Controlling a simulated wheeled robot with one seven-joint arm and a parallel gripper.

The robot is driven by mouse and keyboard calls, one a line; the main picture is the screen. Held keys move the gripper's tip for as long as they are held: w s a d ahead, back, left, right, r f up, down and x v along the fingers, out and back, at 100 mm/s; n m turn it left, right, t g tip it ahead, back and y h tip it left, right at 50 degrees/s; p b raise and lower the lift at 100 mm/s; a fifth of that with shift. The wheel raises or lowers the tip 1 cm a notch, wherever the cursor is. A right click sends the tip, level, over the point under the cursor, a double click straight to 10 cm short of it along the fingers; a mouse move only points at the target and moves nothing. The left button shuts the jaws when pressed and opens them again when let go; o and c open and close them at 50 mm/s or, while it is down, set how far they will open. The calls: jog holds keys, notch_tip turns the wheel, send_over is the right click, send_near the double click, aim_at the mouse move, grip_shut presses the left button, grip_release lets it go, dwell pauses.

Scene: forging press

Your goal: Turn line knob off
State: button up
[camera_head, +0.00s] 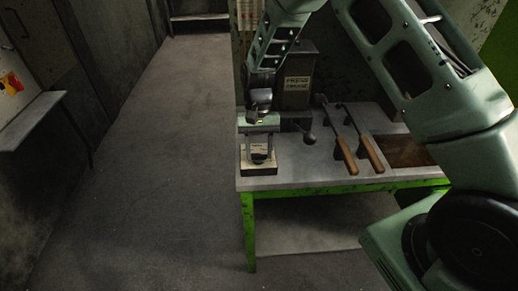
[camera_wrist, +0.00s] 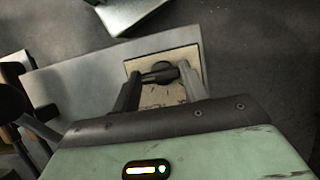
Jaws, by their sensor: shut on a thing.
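The line knob (camera_head: 258,158) is a dark round knob with a bar-like grip on a small block with a cream label plate (camera_head: 246,166). The block sits at the table's front left corner. In the wrist view the knob (camera_wrist: 161,69) shows between my fingertips, with the cream plate (camera_wrist: 188,58) behind it. My gripper (camera_head: 259,150) reaches down from above and is shut on the knob; its fingers also show in the wrist view (camera_wrist: 159,76). The lettering on the plate is too small and partly covered to read, so the knob's setting is unclear.
The grey table (camera_head: 300,180) has a green frame. A ball-ended lever (camera_head: 309,139) and a dark press control box (camera_head: 297,82) stand behind. The floor to the left is clear.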

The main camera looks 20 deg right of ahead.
jog(key=shift+w, duration=0.1)
jog(key=o, duration=1)
jog(key=shift+r, duration=0.15)
jog(key=b+v, duration=0.3)
jog(key=v, duration=1.4)
jog(key=shift+d+r, duration=0.1)
jog(key=shift+d, duration=0.05)
